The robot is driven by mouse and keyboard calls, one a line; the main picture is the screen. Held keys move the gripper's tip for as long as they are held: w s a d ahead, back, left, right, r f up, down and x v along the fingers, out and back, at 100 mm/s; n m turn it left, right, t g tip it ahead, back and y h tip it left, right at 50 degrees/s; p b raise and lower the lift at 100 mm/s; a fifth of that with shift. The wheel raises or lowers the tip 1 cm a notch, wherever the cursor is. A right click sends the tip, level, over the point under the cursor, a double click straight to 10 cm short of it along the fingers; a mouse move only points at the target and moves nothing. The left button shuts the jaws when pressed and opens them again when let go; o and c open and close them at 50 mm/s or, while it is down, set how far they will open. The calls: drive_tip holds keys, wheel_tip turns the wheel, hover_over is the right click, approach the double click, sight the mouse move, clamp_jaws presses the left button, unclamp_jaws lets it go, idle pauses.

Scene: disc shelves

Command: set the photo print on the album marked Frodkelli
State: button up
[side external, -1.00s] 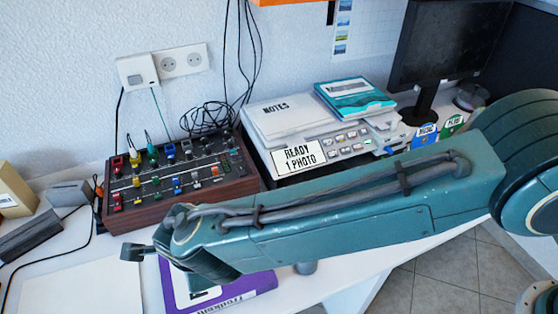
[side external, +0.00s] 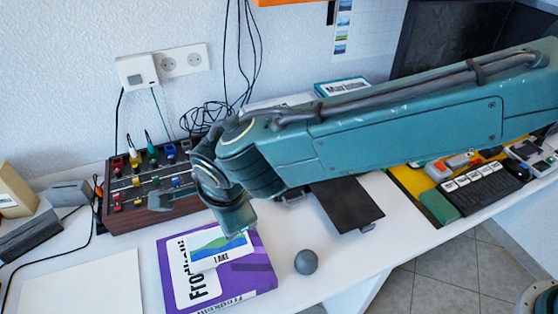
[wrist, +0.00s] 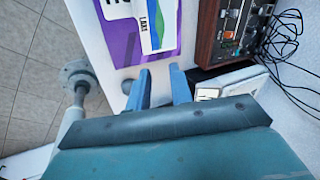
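The photo print (side external: 218,246), a small landscape picture captioned LAKE, lies on the purple album (side external: 262,275) marked Frodkelli, over part of its white label. In the wrist view, the print (wrist: 160,20) is at the top, with bare purple cover (wrist: 122,45) to its left. My gripper (side external: 238,230) is just above the print's right end in the side view. In the wrist view, the two blue fingers (wrist: 161,72) stand apart with nothing between them, clear of the print's near edge. The album's spine faces the side camera.
A mixer (side external: 130,205) with coloured knobs stands behind the album. A grey ball (side external: 306,262) is right of the album, near the table edge. A dark tray (side external: 348,203) lies farther right. My arm hides most of the printer. A white sheet (side external: 80,288) lies at left.

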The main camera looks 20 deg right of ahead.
drive_tip(key=s+d+r+n, duration=0.1)
drive_tip(key=d+r+n, duration=0.1)
drive_tip(key=d+r, duration=0.55)
drive_tip(key=d+r+n, duration=0.3)
drive_tip(key=d+r, duration=0.1)
drive_tip(key=d, duration=0.7)
drive_tip(key=s+d+r+n, duration=0.1)
drive_tip(key=d+r+n, duration=0.1)
drive_tip(key=d+r, duration=0.55)
drive_tip(key=s+d+f+n+t, duration=0.1)
drive_tip(key=s+d+n, duration=0.8)
drive_tip(key=s+d, duration=0.9)
drive_tip(key=shift+s+f, duration=0.9)
